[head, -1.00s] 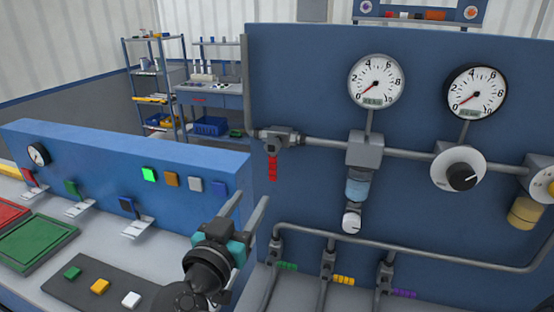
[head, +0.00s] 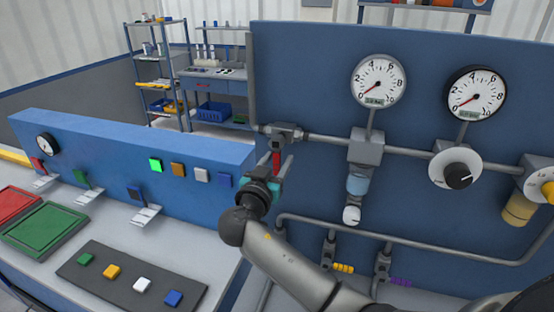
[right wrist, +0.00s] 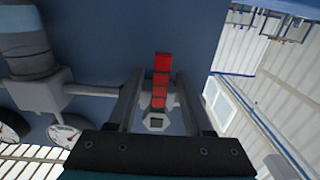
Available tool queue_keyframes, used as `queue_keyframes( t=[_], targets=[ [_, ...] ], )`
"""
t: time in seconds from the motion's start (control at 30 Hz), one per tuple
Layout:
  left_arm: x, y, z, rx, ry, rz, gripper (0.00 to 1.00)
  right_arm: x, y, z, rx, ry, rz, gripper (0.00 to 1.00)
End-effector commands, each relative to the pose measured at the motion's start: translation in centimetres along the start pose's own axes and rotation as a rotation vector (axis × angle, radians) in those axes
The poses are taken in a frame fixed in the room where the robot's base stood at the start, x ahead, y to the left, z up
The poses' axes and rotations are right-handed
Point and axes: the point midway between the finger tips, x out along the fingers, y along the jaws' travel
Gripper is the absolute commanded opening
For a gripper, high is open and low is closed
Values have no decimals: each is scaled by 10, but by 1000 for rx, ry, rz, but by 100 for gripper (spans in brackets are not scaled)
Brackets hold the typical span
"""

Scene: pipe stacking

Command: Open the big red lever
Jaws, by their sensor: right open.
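The big red lever (head: 277,161) hangs down from a grey valve (head: 284,136) at the left end of the upper pipe on the blue panel. My right gripper (head: 278,165) is open, with its fingers pointing up at the lever and partly covering it in the head view. In the right wrist view the red lever (right wrist: 161,80) shows between the two open fingers of the gripper (right wrist: 156,85). I cannot tell whether a finger touches it. My left gripper is not in view.
Two gauges (head: 378,81) and a black knob (head: 458,176) are on the panel right of the lever. A lower pipe (head: 400,240) runs beneath, with smaller yellow (head: 342,268) and purple (head: 401,282) handles. A blue console (head: 120,160) with small levers and buttons stands left.

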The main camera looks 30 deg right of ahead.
Motion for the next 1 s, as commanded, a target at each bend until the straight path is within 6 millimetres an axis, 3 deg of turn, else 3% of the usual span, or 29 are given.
queue_keyframes(
  t=[0.2, 0.63, 1.0],
  targets=[
    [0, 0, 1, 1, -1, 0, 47, 0, 0, 0, 0, 0, 0, 48],
    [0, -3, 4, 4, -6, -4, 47, 0, 0, 0, 0, 1, 0, 0],
    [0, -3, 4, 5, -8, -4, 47, 0, 0, 0, 0, 0, 0, 0]
  ],
)
